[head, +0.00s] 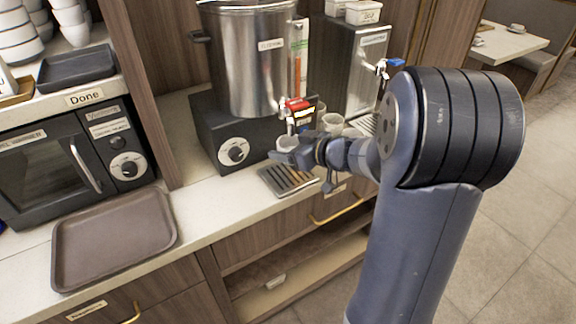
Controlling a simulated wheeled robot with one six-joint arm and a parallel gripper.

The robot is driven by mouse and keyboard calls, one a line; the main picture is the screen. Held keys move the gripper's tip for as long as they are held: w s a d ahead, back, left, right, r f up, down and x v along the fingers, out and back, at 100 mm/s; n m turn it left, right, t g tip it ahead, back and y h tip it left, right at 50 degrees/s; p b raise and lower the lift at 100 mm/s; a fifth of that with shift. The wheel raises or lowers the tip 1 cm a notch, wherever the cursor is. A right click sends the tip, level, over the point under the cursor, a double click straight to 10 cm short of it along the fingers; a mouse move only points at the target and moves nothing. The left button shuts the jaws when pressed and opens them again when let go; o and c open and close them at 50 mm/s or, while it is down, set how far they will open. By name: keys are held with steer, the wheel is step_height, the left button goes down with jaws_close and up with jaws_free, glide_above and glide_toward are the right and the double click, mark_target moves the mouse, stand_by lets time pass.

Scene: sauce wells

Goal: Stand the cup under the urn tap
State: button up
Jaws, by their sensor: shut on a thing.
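The steel urn (243,75) stands on a black base (208,133) on the counter. Its tap (297,104) has a red handle and sticks out at the front right. My gripper (284,157) is shut on a pale cup (287,142) just below and slightly left of the tap. The gripper hides the lower part of the cup, so I cannot tell whether it touches anything below. A slatted drip tray (287,181) lies in front of the urn base, below my gripper.
Another pale cup (332,122) stands to the right, near a steel dispenser (368,75) with a blue-handled tap. A brown tray (113,235) lies on the counter at the left, before a black microwave (60,160). The counter between that tray and the drip tray is clear.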

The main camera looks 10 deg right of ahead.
mark_target(289, 175)
step_height(289, 175, down, 6)
steer(key=shift+r+b, duration=0.2)
steer(key=shift+b, duration=0.65)
steer(key=shift+w+f, duration=0.1)
steer(key=shift+f, duration=0.1)
steer(key=shift+f, duration=0.1)
steer(key=o, duration=1)
steer(key=shift+r, duration=0.2)
steer(key=p+v, duration=0.1)
steer(key=v, duration=1.1)
steer(key=shift+f+p, duration=0.15)
steer(key=shift+p, duration=0.25)
